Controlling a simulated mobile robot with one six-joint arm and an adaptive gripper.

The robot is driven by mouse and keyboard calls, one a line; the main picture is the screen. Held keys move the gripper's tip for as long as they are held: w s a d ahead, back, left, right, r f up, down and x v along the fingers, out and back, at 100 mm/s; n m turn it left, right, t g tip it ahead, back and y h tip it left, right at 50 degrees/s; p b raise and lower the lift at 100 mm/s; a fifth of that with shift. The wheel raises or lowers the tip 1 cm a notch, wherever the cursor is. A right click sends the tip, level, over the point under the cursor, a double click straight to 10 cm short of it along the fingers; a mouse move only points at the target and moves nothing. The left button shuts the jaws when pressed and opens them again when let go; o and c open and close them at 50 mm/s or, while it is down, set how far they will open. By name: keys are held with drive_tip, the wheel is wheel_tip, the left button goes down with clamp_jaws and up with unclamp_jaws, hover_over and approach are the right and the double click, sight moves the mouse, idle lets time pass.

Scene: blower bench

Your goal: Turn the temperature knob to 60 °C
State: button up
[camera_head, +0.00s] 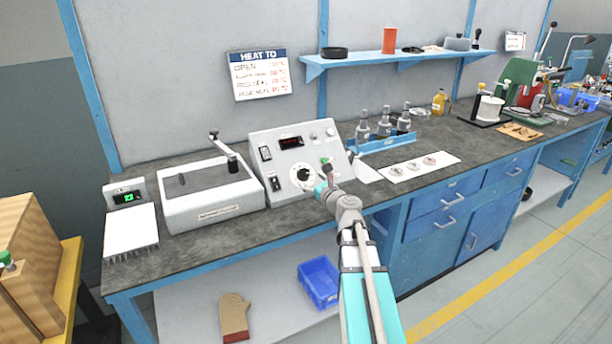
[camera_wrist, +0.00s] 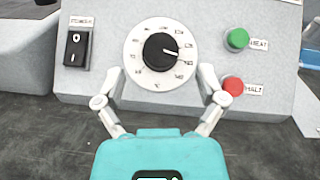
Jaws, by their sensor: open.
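The temperature knob (camera_wrist: 160,52) is a black dial on a white numbered disc (camera_wrist: 136,60). Its white pointer line points right and slightly down; the numbers are too small to read surely. The knob also shows in the head view (camera_head: 303,173), on the sloped front of a grey control box (camera_head: 273,142). My gripper (camera_wrist: 160,82) is open, with one finger on each side of the disc's lower part in the wrist view. No contact with the knob shows. In the head view, my gripper (camera_head: 322,184) is close in front of the panel.
Green (camera_wrist: 238,39) and red (camera_wrist: 233,87) buttons sit right of the knob, the red one close to the right finger. A black rocker switch (camera_wrist: 75,47) is at left. A white machine (camera_head: 210,205) stands left of the box.

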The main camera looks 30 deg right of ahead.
sight(305, 175)
drive_tip(key=shift+w+a, duration=0.2)
drive_tip(key=shift+w, duration=1.8)
drive_tip(key=c, duration=1.1)
drive_tip(key=shift+c, duration=0.2)
